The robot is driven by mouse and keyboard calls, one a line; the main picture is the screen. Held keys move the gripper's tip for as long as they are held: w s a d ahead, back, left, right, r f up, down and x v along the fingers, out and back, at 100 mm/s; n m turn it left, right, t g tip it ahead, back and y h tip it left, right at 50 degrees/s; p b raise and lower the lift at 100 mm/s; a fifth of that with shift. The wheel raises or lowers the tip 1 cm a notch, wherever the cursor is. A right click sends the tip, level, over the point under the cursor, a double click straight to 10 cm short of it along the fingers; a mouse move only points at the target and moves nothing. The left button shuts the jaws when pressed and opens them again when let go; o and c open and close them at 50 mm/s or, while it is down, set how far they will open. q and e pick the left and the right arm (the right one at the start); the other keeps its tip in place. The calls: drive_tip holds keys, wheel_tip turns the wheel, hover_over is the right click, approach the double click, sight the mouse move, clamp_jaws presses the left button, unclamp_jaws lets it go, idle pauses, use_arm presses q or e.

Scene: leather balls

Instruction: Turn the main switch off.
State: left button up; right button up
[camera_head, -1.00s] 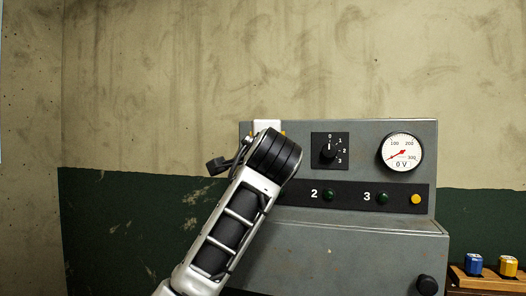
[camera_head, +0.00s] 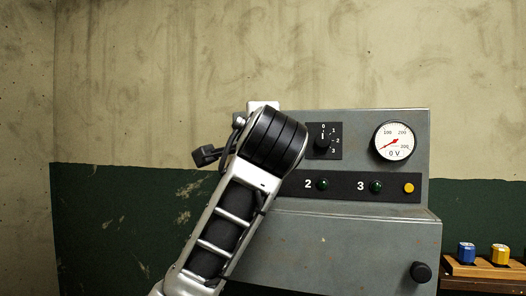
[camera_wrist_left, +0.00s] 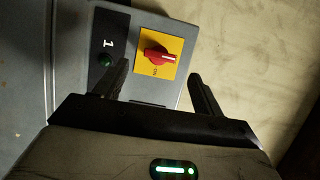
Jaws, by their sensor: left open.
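The main switch is a red rotary handle (camera_wrist_left: 158,56) on a yellow plate (camera_wrist_left: 142,44), seen in the left wrist view on the grey panel. A white mark shows on the handle's right end; a small label below it is hard to read. My left gripper (camera_wrist_left: 158,79) is open and empty, with one dark finger on each side of the lower plate area. The handle shows ahead of the fingertips, between their lines; I see no contact. In the head view my left arm hides the switch and the gripper's fingers. My right gripper is not in view.
The grey control cabinet (camera_head: 350,250) carries a black selector dial (camera_head: 323,141), close right of my arm, a round voltage gauge (camera_head: 394,141) reading 0 V, and green lamps (camera_head: 323,184). Blue (camera_head: 466,253) and yellow (camera_head: 499,254) objects stand on a wooden shelf at right.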

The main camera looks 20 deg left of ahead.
use_arm(q)
drive_tip(key=b+v, duration=0.2)
drive_tip(key=v, duration=0.7)
drive_tip(key=shift+s, duration=0.35)
drive_tip(key=shift+d, duration=0.15)
